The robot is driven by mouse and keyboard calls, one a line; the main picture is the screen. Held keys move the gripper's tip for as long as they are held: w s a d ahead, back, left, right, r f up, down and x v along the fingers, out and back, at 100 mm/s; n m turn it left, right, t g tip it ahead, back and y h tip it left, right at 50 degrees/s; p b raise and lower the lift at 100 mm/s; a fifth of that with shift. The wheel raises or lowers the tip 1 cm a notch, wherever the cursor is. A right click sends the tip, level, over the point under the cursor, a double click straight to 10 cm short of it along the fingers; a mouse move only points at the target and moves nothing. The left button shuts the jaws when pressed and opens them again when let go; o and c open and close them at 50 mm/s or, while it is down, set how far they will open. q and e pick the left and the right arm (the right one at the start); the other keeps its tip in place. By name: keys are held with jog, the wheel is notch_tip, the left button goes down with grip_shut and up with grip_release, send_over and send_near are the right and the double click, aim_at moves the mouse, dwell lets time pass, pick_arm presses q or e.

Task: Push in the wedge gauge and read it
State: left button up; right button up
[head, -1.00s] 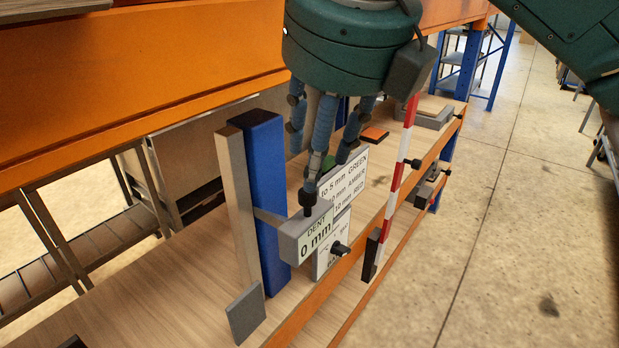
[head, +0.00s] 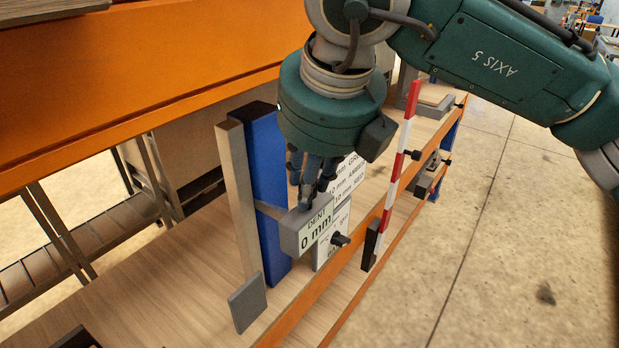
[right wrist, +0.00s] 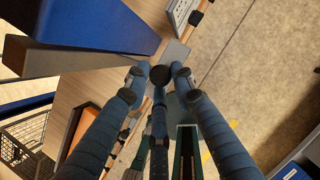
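The wedge gauge is a grey block (head: 291,237) with a white label (head: 316,228) reading DENT 0 mm. It sits beside a blue upright (head: 268,185) and a pale straightedge (head: 238,200). My right gripper (head: 305,200) points down with its fingers drawn together just above the gauge's top. In the right wrist view, a round black knob (right wrist: 160,75) lies between the fingertips. Whether they touch it is unclear. The knob on top is hidden in the head view. Another black knob (head: 340,239) sticks out beside the label. My left gripper is not in view.
A white sign (head: 345,180) with colour limits stands behind the gauge, partly covered. A red and white pole (head: 398,160) stands to the right. A grey plate (head: 247,303) stands in front. Orange beams (head: 120,100) close the left; open floor (head: 520,230) lies right.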

jog(key=shift+w+a+r, duration=0.15)
jog(key=shift+w+a, duration=1.15)
jog(key=shift+a, duration=0.3)
grip_shut()
jog(key=shift+s+d+r, duration=0.1)
jog(key=shift+d, duration=0.05)
jog(key=o, duration=0.9)
grip_release()
jog(key=shift+o, duration=0.3)
jog(key=shift+w+a+f, duration=0.2)
jog(key=shift+w+a, duration=0.05)
jog(key=shift+a, duration=0.05)
jog(key=a+v, duration=0.1)
jog(key=v, duration=0.4)
jog(key=s+d, duration=0.5)
jog(key=s, duration=0.6)
jog(key=shift+s+d, duration=0.15)
jog(key=shift+s, duration=0.05)
